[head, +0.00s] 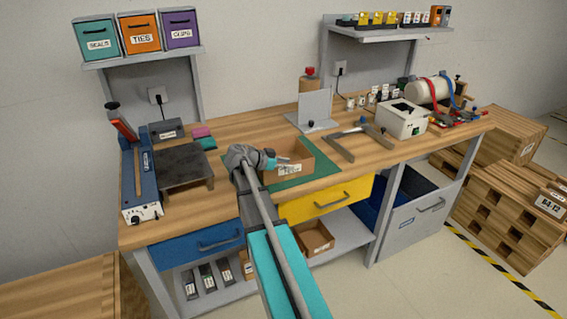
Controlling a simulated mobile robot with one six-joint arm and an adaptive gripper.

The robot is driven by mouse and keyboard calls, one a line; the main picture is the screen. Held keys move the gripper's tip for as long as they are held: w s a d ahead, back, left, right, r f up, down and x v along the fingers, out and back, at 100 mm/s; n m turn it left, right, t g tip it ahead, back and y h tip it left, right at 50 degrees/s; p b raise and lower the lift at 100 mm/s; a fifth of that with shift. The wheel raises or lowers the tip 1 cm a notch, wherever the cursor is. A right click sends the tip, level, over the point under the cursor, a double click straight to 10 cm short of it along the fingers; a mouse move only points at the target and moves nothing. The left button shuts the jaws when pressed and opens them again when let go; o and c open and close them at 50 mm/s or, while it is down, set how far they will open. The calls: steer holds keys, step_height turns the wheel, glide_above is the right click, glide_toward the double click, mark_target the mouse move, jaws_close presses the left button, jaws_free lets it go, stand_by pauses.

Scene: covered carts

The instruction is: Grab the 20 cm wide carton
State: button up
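An open-topped brown carton (297,170) with a small white label stands on the green mat (318,177) at the middle of the bench. Another open brown carton (317,237) sits on the lower shelf under the yellow drawer. No width is readable on either carton. My gripper (272,162) is at the left side of the carton on the mat, partly overlapping it in the view. My arm and wrist hide the carton's left end. The fingers are too small to tell whether they are open, shut or touching the carton.
A dark raised plate (183,166) stands left of the mat, and a grey upright plate (315,108) stands behind it. A grey square frame (340,148) and a white box (402,120) are to the right. Shelves overhang the back.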

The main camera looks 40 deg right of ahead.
jaws_close()
steer(key=shift+r, duration=0.15)
stand_by(0.4)
step_height(320, 180, up, 3)
steer(key=p, duration=0.3)
steer(key=s+d+r+p, duration=0.5)
steer(key=s+r+p, duration=0.4)
steer(key=s, duration=0.4)
steer(key=shift+r+p, duration=0.35)
steer(key=shift+p, duration=0.2)
